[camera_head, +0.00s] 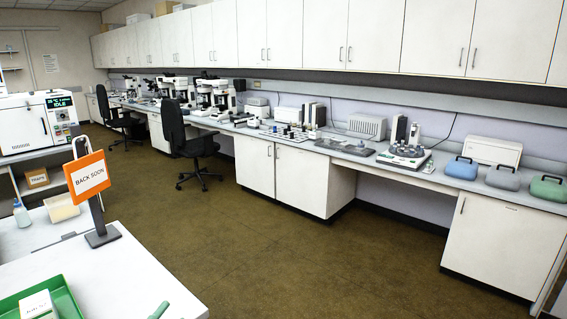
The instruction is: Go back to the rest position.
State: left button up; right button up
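Neither of my grippers shows in the head view, and no part of my arms can be made out for sure. The head view looks over a lab room with a long wall bench (345,150) running from the far left to the right edge. No held object is visible.
A white table (140,280) at the lower left bears an orange "BACK SOON" sign (88,175) and a green tray (62,300). A white oven (35,122) stands behind. Two black chairs, one nearer (190,140), stand by the bench. The brown floor (300,255) between is clear.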

pick_arm(q)
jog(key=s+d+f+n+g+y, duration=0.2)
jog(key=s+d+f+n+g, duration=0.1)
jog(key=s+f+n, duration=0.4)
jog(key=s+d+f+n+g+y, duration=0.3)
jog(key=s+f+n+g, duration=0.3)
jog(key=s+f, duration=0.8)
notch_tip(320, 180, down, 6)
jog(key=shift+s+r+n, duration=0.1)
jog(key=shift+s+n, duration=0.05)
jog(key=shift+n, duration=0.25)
jog(key=shift+b, duration=0.3)
